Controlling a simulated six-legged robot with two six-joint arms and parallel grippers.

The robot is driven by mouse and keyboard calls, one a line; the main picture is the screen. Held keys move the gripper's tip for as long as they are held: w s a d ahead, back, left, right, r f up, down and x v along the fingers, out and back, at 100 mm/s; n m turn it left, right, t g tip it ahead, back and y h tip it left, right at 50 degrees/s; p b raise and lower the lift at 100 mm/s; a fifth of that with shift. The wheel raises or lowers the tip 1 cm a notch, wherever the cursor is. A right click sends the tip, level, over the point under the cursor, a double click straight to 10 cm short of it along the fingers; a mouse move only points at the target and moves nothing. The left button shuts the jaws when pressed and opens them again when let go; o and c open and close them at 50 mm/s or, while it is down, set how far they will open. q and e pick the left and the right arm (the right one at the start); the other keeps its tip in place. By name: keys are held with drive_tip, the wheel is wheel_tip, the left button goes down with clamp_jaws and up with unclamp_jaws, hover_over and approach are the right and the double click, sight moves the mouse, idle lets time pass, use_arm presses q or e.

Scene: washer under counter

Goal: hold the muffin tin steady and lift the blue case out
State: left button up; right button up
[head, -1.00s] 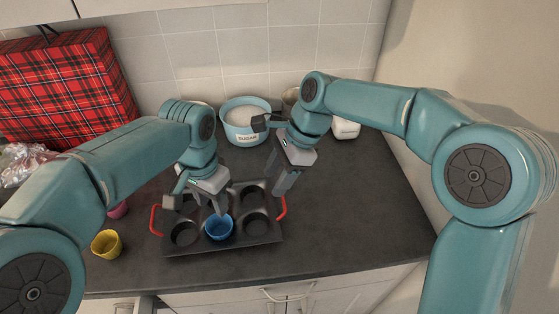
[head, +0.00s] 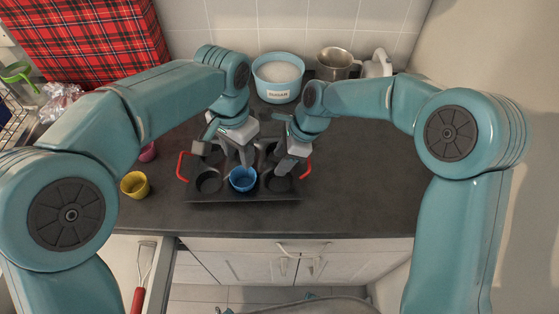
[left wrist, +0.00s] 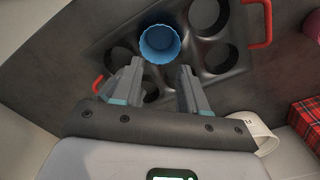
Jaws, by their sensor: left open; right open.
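The dark muffin tin (head: 222,196) with red handles lies flat on the counter. The scalloped blue case (head: 242,180) sits in its near-row middle cup. My left gripper (head: 224,152) is open above the tin, one finger just behind the case. In the left wrist view the case (left wrist: 160,44) shows just beyond the gap between the open fingertips (left wrist: 160,68), with nothing between them. My right gripper (head: 276,142) is open over the tin's right part, left of the right handle. Whether its finger touches the tin is unclear.
A yellow cup (head: 135,185) and a pink cup (head: 148,152) stand left of the tin. A sugar bowl (head: 278,78), a metal mug (head: 334,63) and a white object (head: 377,64) stand at the back. The counter right of the tin is clear.

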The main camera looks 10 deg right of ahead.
drive_tip(key=shift+x, duration=1.05)
